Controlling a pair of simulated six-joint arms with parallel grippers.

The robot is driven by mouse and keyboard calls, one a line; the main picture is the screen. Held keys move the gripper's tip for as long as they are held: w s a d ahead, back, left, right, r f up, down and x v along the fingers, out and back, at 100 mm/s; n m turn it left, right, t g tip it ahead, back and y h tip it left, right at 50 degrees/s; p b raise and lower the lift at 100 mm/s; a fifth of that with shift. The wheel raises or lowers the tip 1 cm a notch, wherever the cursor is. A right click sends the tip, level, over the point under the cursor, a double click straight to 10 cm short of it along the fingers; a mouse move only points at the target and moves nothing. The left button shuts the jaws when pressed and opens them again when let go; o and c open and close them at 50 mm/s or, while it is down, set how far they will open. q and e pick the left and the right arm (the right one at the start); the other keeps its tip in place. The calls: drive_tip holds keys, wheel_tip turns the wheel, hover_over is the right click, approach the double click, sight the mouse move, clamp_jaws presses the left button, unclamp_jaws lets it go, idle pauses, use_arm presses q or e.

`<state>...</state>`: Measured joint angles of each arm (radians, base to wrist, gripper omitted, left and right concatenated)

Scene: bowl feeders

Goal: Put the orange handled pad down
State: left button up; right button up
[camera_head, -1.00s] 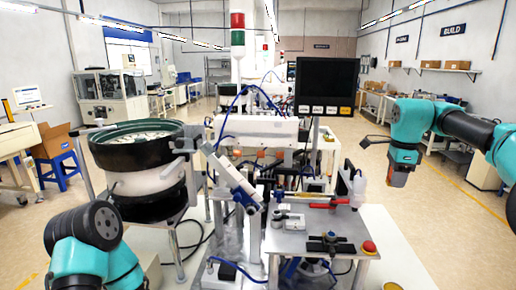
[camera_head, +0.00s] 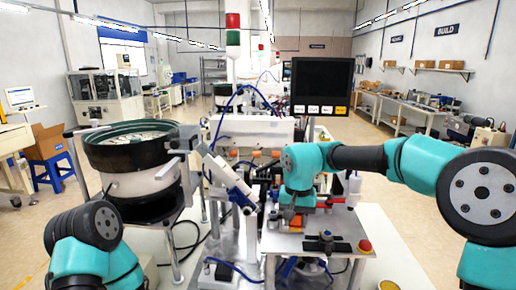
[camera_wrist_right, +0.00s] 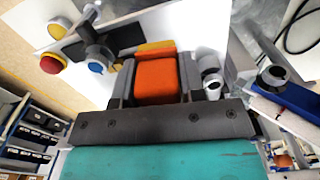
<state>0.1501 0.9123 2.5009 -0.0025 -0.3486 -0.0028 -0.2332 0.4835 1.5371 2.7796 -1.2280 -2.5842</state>
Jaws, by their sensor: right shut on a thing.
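The orange handled pad (camera_wrist_right: 155,74) sits between the two dark fingers of my right gripper (camera_wrist_right: 156,92) in the right wrist view. The fingers are shut on its orange block, and a yellow strip (camera_wrist_right: 156,47) shows just beyond it. In the head view my right gripper (camera_head: 294,214) points down over the grey metal table (camera_head: 283,243), with a bit of orange at its tip. I cannot tell whether the pad touches the table. My left arm shows at the lower left of the head view; its gripper is out of view.
A black clamp (camera_head: 326,242) and a red button (camera_head: 364,245) stand at the table's front right. The red button (camera_wrist_right: 52,63) and a blue-capped post (camera_wrist_right: 96,62) show near the pad in the right wrist view. A bowl feeder (camera_head: 130,160) and a monitor (camera_head: 321,87) stand nearby.

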drive_tip(key=a+f+n, duration=0.1)
drive_tip(key=s+a+f+n, duration=0.1)
drive_tip(key=a, duration=0.1)
drive_tip(key=shift+s+a, duration=0.2)
